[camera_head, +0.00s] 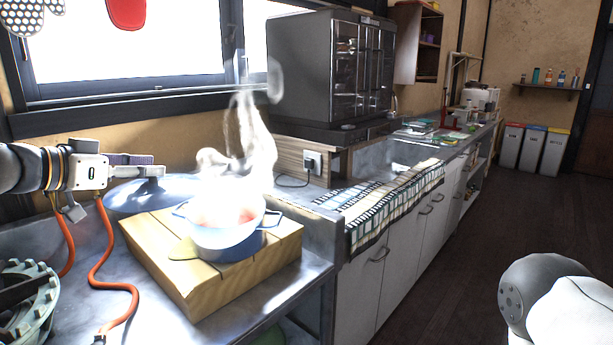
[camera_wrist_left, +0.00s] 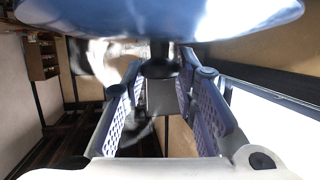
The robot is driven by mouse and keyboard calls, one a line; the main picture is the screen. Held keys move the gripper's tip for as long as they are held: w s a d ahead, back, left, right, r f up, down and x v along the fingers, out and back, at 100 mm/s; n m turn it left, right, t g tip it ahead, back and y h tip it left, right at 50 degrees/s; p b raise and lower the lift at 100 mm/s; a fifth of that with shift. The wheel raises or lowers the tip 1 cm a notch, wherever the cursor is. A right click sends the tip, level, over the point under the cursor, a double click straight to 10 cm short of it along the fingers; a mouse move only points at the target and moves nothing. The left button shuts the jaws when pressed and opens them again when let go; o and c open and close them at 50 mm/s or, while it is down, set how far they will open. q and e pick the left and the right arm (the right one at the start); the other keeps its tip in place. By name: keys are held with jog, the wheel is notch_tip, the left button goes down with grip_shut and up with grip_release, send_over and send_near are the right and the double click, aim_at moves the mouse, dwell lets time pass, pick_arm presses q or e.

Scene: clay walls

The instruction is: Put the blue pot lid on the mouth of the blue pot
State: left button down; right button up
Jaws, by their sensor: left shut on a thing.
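The blue pot (camera_head: 226,226) stands upright on a wooden block, with its mouth open and reddish contents inside. White steam rises from it. The blue pot lid (camera_head: 135,197) is at the pot's left in the head view, close to it, dark knob upward. In the left wrist view the lid (camera_wrist_left: 160,22) fills the top edge, and its dark knob (camera_wrist_left: 159,66) is between the fingertips. My left gripper (camera_head: 152,171) is shut on the lid's knob. Whether the lid touches anything below is hard to tell. My right gripper is out of view.
The wooden block (camera_head: 190,285) sits on a grey metal counter (camera_head: 150,330). A dark oven (camera_head: 335,70) stands behind to the right. A checked towel (camera_head: 385,205) drapes over the counter.

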aim_at(145, 196)
pick_arm(q)
jog(key=shift+m+h, duration=0.3)
jog(key=shift+h, duration=0.1)
jog(key=s, duration=0.1)
jog(key=s+d+f, duration=0.1)
jog(key=s, duration=0.2)
jog(key=shift+d+f, duration=0.2)
jog(key=shift+d, duration=0.05)
jog(key=s+d+f+m+g+h, duration=0.2)
jog(key=s+d+f, duration=0.3)
jog(key=s+f, duration=0.3)
jog(key=s+d+f+m+g+h, duration=0.1)
jog(key=s+d+f, duration=0.5)
jog(key=s, duration=0.6)
notch_tip(145, 196, down, 2)
jog(key=shift+s+f+m+g+h, duration=0.15)
jog(key=shift+m+g+h, duration=0.25)
jog(key=shift+m+h, duration=0.3)
